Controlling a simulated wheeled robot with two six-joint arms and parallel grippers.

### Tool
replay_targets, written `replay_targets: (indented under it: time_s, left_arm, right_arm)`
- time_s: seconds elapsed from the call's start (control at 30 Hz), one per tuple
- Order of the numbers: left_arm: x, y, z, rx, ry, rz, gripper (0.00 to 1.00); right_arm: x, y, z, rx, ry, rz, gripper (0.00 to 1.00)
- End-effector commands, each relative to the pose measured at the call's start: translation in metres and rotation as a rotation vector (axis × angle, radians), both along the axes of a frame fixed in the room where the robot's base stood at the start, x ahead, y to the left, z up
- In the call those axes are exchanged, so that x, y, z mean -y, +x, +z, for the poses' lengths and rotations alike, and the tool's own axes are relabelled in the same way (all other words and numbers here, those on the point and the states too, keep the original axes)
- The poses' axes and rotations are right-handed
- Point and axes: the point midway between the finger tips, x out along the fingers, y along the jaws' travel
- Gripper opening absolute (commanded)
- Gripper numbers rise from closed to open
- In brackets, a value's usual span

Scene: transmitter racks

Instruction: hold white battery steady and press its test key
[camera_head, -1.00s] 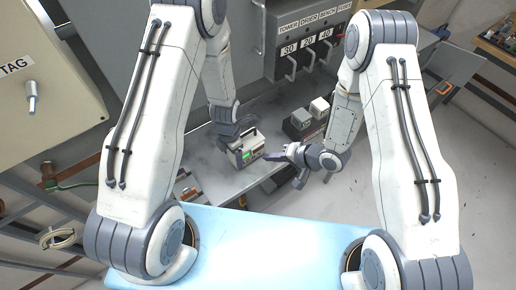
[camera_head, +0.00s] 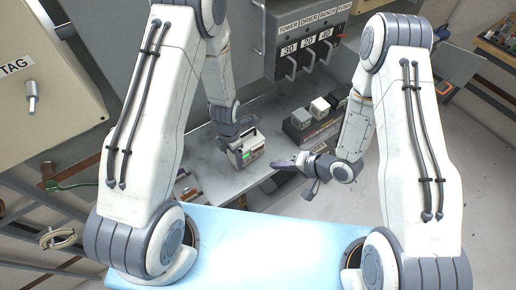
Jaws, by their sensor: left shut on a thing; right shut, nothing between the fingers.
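The white battery (camera_head: 252,148), a small pale box with a lit green patch on its front, stands on the grey bench (camera_head: 205,160). My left gripper (camera_head: 238,143) comes down on it from behind and is shut on it at its upper left part. The fingers are small and partly hidden. My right gripper (camera_head: 276,163) is shut and empty, its tips pointing left towards the battery, with a gap between them. The test key is too small to make out.
A dark rack (camera_head: 317,131) with several small battery-like boxes stands on the bench to the right, behind my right gripper. A grey wall panel (camera_head: 300,40) with lever switches hangs above. A pale blue surface (camera_head: 265,250) is in front.

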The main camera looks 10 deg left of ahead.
Motion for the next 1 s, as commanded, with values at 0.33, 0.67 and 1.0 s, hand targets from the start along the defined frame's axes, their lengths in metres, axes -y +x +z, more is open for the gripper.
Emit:
replay_targets:
  time_s: [0.33, 0.67, 1.0]
  left_arm:
    - [0.000, 0.001, 0.000, 0.001, 0.000, 0.000, 1.00]
    - [0.000, 0.002, 0.033, 0.008, -0.001, 0.000, 1.00]
    - [0.000, 0.001, 0.100, 0.007, -0.001, 0.000, 1.00]
  right_arm:
    - [0.000, 0.000, 0.000, 0.000, 0.000, 0.000, 0.00]
    - [0.000, 0.000, 0.000, 0.000, 0.000, 0.000, 0.00]
    - [0.000, 0.000, 0.000, 0.000, 0.000, 0.000, 0.00]
